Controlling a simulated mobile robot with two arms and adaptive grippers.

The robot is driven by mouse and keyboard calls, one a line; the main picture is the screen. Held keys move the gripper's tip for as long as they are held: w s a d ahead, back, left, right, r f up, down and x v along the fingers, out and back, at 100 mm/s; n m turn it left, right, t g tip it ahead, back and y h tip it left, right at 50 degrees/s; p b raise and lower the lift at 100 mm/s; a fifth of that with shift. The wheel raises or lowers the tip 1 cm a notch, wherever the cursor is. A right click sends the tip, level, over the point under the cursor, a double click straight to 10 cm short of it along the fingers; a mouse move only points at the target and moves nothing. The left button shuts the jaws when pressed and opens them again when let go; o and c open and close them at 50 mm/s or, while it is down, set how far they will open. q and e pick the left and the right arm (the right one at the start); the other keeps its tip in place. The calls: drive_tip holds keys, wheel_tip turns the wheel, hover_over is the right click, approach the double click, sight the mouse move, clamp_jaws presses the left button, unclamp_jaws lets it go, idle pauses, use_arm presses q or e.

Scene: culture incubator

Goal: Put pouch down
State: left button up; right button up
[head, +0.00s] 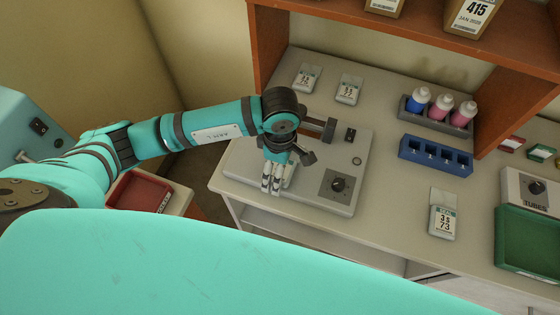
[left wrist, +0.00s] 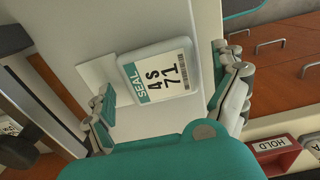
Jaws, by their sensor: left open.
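A white pouch (left wrist: 158,75) with a green band reading SEAL and the label 4S 71 lies flat on the pale top of a bench device (head: 318,197). In the head view my left gripper (head: 272,190) is over the left part of this device and hides most of that pouch. In the left wrist view the left gripper (left wrist: 168,80) has its fingers spread, one on each side of the pouch, with a gap visible on both sides. My right gripper is not in view.
Pouches (head: 307,77) (head: 348,89) lie at the back of the bench, another pouch (head: 442,218) at the right. A bottle rack (head: 436,118), a blue block (head: 436,156) and a green tray (head: 527,243) stand right. A red tray (head: 140,192) is at the left.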

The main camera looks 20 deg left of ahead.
use_arm(q)
drive_tip(key=shift+r, duration=0.25)
wheel_tip(320, 180, up, 12)
drive_tip(key=b, duration=0.3)
drive_tip(key=shift+f, duration=0.15)
